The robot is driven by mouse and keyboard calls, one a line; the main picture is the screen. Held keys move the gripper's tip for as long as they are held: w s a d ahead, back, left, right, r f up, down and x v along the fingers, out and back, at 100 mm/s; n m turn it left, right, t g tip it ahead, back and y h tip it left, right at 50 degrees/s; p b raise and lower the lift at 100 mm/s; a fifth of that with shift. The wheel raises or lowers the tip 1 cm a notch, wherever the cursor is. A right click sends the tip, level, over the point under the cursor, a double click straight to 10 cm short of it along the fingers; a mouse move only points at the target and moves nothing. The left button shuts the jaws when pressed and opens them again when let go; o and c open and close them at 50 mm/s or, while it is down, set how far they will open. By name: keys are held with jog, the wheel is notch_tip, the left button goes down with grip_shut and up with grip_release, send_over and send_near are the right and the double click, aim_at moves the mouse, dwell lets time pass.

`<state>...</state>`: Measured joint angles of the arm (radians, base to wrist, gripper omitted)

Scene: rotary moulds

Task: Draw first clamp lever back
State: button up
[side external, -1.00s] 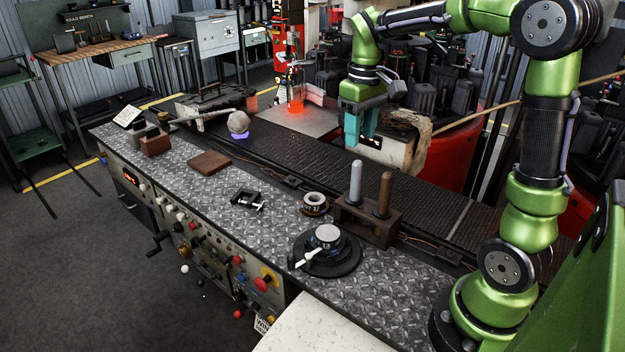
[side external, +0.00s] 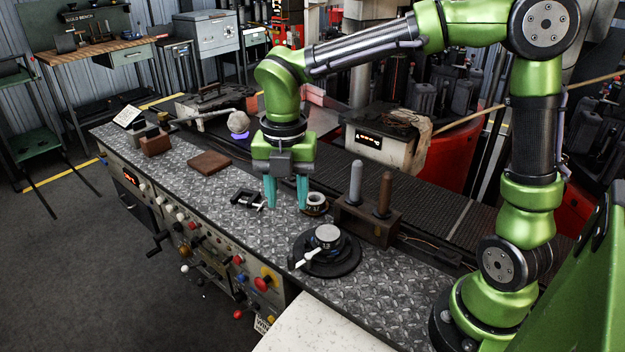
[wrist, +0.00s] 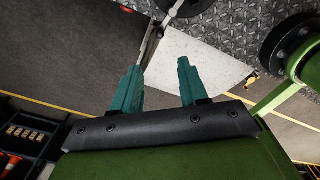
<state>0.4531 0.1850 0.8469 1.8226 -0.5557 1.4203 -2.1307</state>
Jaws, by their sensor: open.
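My gripper (side external: 287,206) is open and empty, pointing down above the patterned metal bench top, between the black clamp (side external: 248,200) and the ring-shaped part (side external: 315,203). Its two teal fingers also show apart in the wrist view (wrist: 160,66). A black round fixture (side external: 329,262) with a silver cap and a short white-tipped lever (side external: 307,258) sits nearer the front of the bench, to the right of my gripper. I cannot tell for certain which part is the first clamp lever.
A brown block with two upright rods (side external: 355,183) stands right of my gripper. A dark conveyor (side external: 440,215) runs behind. Knobs and a crank (side external: 158,243) line the front panel. A brown plate (side external: 209,163) lies to the left. A white surface (side external: 325,325) is in front.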

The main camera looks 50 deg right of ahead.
aim_at(291, 255)
notch_tip(291, 255, down, 16)
jog(key=shift+r, duration=0.1)
dwell(0.4)
grip_shut()
